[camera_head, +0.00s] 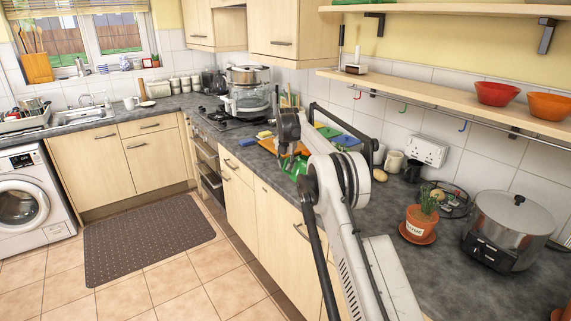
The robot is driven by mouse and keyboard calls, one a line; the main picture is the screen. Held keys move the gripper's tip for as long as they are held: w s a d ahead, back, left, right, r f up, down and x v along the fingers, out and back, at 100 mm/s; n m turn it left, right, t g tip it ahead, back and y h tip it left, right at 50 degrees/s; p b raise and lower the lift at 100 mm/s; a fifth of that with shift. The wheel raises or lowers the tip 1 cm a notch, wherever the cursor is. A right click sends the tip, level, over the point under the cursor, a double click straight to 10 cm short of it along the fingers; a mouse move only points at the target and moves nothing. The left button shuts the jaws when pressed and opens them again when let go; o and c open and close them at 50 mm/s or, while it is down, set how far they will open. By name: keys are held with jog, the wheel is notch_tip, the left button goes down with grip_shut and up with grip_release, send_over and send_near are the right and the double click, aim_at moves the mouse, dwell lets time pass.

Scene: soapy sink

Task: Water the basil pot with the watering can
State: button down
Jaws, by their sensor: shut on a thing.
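A terracotta pot with a white label (415,224) and a small green plant stands upright on an orange saucer on the right-hand counter; I take it as the basil pot. My gripper (289,146) is farther back along the counter, at the far end of my arm and partly hidden by it. A green thing (293,166), apparently the watering can, shows just below the gripper at the counter's front side. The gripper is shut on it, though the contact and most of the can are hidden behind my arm. The gripper is well apart from the pot.
A large steel cooker (509,228) stands right of the pot, with a black wire rack (455,200) behind it. Mugs (393,161) stand by the wall. Coloured boards (346,141) lie beyond my arm. A wooden shelf (450,91) with hooks overhangs the counter. Counter in front of the pot is clear.

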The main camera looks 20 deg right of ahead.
dwell(0.3)
jog(key=s+a+r+b, duration=0.1)
jog(key=s+a+r, duration=0.1)
jog(key=a, duration=0.3)
jog(key=shift+a+r, duration=0.3)
jog(key=shift+r, duration=0.15)
jog(key=shift+f, duration=0.1)
notch_tip(320, 180, down, 7)
jog(key=h+b, duration=0.3)
jog(key=b, duration=0.1)
jog(key=shift+d+b, duration=0.35)
jog(key=shift+d, duration=0.05)
jog(key=shift+r, duration=0.2)
dwell(0.8)
